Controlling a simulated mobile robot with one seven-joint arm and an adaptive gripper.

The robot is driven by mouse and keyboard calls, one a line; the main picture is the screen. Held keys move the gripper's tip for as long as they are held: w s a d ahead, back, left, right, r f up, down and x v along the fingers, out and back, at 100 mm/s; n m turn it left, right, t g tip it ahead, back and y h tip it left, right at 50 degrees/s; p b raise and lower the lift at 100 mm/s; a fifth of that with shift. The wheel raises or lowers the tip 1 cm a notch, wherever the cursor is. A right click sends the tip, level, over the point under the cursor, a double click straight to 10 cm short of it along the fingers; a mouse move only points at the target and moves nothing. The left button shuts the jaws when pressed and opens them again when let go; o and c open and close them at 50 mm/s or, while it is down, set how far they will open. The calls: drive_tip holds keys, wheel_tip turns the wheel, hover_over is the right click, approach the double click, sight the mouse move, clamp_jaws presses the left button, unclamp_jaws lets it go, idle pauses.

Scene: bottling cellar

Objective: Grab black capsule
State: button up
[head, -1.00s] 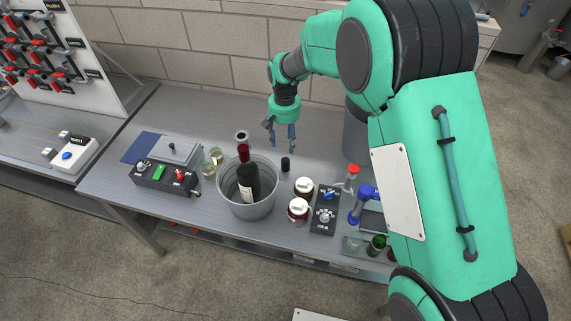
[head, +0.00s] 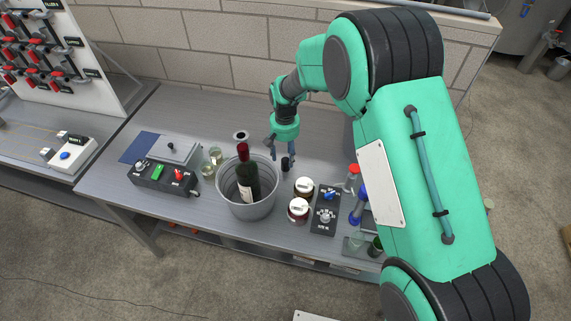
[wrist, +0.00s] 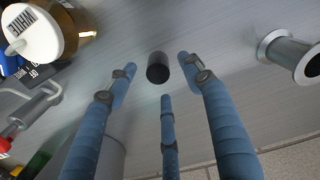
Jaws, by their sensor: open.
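The black capsule (head: 285,164) stands upright on the grey workbench, to the right of the metal bucket. In the wrist view the capsule (wrist: 158,67) shows from above, just beyond the fingertips and roughly midway between the two outer ones. My gripper (head: 283,152) is open and empty, with its blue fingers pointing down at the capsule. In the wrist view the three blue fingers of my gripper (wrist: 158,72) are spread apart. In the head view the fingers are close to the capsule; I cannot tell whether any touches it.
A metal bucket (head: 262,206) with a wine bottle (head: 246,176) stands left of the capsule. Two white-lidded jars (head: 304,187) stand in front on the right.

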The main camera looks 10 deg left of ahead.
sight(285, 160)
drive_tip(key=shift+d+f+b, duration=0.15)
drive_tip(key=shift+f+b, duration=0.6)
drive_tip(key=shift+f, duration=1.8)
drive_tip(key=c, duration=0.7)
